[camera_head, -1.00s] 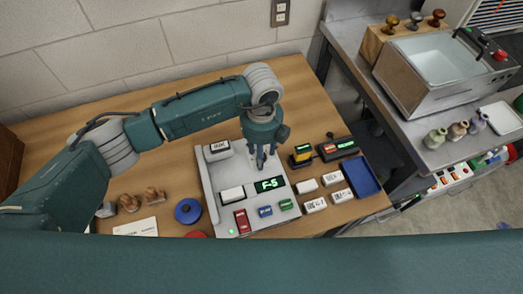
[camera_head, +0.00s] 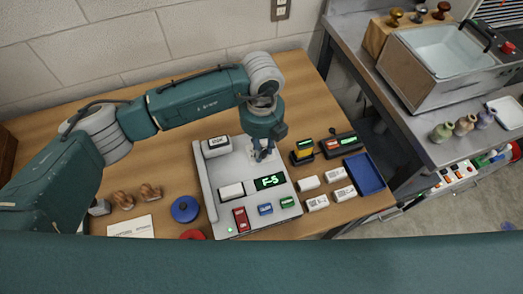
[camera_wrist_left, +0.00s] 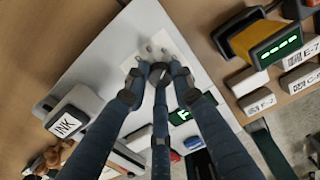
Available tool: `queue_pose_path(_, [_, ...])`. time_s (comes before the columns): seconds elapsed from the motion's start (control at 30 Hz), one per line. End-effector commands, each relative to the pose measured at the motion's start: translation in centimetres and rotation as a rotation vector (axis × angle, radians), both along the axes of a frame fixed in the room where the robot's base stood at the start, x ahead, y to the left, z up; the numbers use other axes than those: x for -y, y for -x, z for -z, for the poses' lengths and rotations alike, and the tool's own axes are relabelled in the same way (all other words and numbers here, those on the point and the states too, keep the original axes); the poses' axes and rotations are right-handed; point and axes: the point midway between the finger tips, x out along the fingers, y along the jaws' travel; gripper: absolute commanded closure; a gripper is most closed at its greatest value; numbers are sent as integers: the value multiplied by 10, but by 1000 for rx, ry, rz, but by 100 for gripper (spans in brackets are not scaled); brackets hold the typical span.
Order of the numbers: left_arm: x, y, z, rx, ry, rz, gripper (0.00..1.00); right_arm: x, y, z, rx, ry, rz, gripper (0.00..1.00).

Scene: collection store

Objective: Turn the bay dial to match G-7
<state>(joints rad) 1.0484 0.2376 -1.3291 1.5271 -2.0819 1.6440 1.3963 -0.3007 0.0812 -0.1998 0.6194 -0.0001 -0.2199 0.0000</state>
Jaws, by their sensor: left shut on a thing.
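A grey panel (camera_head: 214,203) on the wooden table carries a dark display (camera_head: 270,182) with green characters that read F-5. My left gripper (camera_head: 263,155) points down at the panel just behind this display. In the left wrist view its fingers (camera_wrist_left: 158,72) converge and are shut on a small part at the panel, apparently the bay dial. The fingers hide most of that part. A pale plate with small metal pegs (camera_wrist_left: 150,48) shows just beyond the fingertips. My right gripper is in neither view.
A white block (camera_head: 231,191) and red, blue and green blocks (camera_head: 265,209) sit along the panel's front. Several white labelled blocks (camera_head: 317,203), a blue tray (camera_head: 364,174) and a yellow-black device (camera_head: 302,152) stand to the right. A blue disc (camera_head: 185,209) lies left.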

Motion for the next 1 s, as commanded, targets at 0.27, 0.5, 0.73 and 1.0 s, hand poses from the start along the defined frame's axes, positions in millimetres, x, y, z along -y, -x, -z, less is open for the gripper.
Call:
queue_pose_path(0.27, [1, -2, 3, 5, 2, 188, 100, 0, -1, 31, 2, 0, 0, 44])
queue_pose_path(0.5, [1, -2, 1, 5, 2, 289, 100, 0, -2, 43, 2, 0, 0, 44])
queue_pose_path(0.73, [1, -1, -1, 4, 3, 325, 100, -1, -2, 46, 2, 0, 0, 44])
queue_pose_path(1.0, [1, -1, -2, 4, 3, 327, 100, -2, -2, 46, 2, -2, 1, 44])
